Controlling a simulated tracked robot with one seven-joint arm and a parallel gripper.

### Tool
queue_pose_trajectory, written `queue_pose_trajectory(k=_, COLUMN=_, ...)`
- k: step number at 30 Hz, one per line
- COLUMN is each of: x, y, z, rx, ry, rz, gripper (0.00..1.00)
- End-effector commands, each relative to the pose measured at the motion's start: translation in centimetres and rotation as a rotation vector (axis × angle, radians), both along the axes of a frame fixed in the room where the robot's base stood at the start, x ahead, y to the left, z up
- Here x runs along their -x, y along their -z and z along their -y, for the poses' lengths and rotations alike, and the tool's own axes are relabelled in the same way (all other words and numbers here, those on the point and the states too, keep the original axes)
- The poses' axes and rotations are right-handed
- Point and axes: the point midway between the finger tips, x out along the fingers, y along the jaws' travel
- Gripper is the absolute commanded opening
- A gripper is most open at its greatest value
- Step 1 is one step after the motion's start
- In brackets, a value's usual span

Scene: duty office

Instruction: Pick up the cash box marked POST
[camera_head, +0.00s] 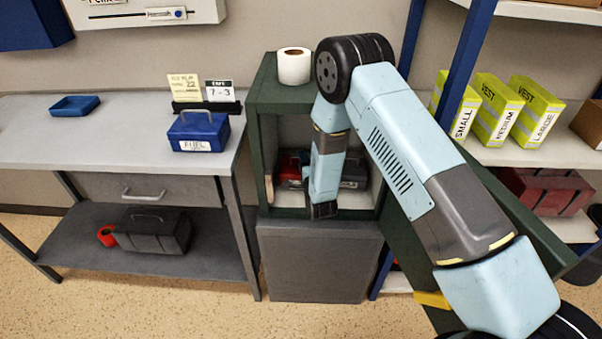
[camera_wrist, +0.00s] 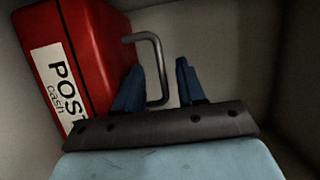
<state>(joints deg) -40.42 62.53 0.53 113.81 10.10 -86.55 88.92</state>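The red cash box (camera_wrist: 95,45) has a white label reading POST cash (camera_wrist: 58,90) and a grey bar handle (camera_wrist: 156,60). It fills the left of the wrist view. My gripper (camera_wrist: 158,75) is open, with its two blue fingers on either side of the handle. I cannot tell whether either finger touches it. In the head view a red box (camera_head: 290,165) shows inside the open green cabinet (camera_head: 266,105), partly hidden by my arm. My gripper is hidden there behind my arm.
A dark grey box (camera_head: 355,172) stands in the cabinet right of my arm. The cabinet's green door (camera_head: 400,240) hangs open at right. A paper roll (camera_head: 294,66) stands on top. A blue FUEL box (camera_head: 198,128) is on the desk (camera_head: 110,130). Cabinet walls are close around my gripper.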

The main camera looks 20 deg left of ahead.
Motion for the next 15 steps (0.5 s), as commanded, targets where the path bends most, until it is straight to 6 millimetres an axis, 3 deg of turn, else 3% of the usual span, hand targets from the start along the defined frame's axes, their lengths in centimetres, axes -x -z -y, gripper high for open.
queue_pose_trajectory(k=6, x=0.00, y=0.01, z=-0.01, rx=0.001, ry=0.000, rz=-0.001, gripper=0.38)
queue_pose_trajectory(k=15, x=0.02, y=0.00, z=-0.03, rx=0.001, ry=0.000, rz=-0.001, gripper=0.09)
